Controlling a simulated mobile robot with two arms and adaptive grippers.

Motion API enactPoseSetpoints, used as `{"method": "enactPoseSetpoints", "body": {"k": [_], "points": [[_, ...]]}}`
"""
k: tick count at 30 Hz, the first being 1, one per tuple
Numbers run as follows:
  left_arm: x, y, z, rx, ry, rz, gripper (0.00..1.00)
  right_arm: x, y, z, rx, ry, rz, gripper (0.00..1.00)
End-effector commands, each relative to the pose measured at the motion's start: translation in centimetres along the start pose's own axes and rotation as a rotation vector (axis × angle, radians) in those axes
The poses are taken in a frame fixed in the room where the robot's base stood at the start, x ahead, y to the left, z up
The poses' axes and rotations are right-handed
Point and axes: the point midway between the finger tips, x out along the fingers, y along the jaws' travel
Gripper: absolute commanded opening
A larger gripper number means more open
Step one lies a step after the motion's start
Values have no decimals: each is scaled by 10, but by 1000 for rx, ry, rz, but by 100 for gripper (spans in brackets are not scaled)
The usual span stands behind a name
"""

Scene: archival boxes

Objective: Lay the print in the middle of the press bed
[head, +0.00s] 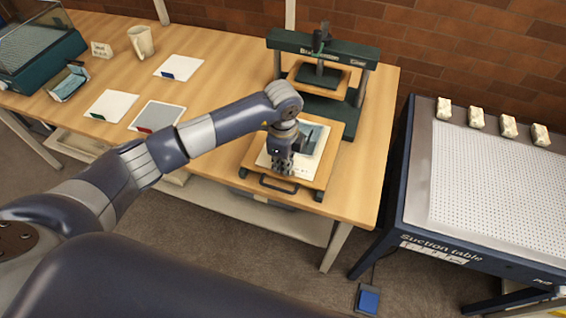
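The press (322,46) has a dark green frame and stands at the back right of the wooden table. Its wooden bed (329,170) lies in front of the frame, with a dark handle on its front edge. A white sheet with a grey-blue patch, seemingly the print (318,137), is on or just above the bed, roughly in its middle. My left gripper (282,170) points down over this sheet and hides part of it. Its fingers are too small and dark to tell whether they are open or hold the sheet. My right gripper is not in view.
Several flat sheets lie on the table: one at the back (180,68), one at the left (111,105) and a grey one (158,117). A mug (142,42) and a small sign (102,50) stand behind. A suction table (490,165) is at the right.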

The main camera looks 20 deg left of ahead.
Motion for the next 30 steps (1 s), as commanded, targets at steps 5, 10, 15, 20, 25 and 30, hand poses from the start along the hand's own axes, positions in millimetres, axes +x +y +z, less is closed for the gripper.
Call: {"method": "enactPoseSetpoints", "body": {"k": [5, 10, 15, 20, 25, 30], "points": [[4, 0, 0, -1, 0, 0, 0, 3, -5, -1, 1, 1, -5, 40], [3, 0, 0, -1, 0, 0, 25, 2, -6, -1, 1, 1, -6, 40], [2, 0, 0, -1, 0, 1, 25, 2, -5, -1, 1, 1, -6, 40], [-1, 0, 0, -1, 0, 0, 25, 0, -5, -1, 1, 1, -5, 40], [-20, -1, 0, -1, 2, -4, 25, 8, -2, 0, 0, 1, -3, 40], [-57, -2, 0, -1, 2, -5, 25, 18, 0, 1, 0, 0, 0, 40]]}}
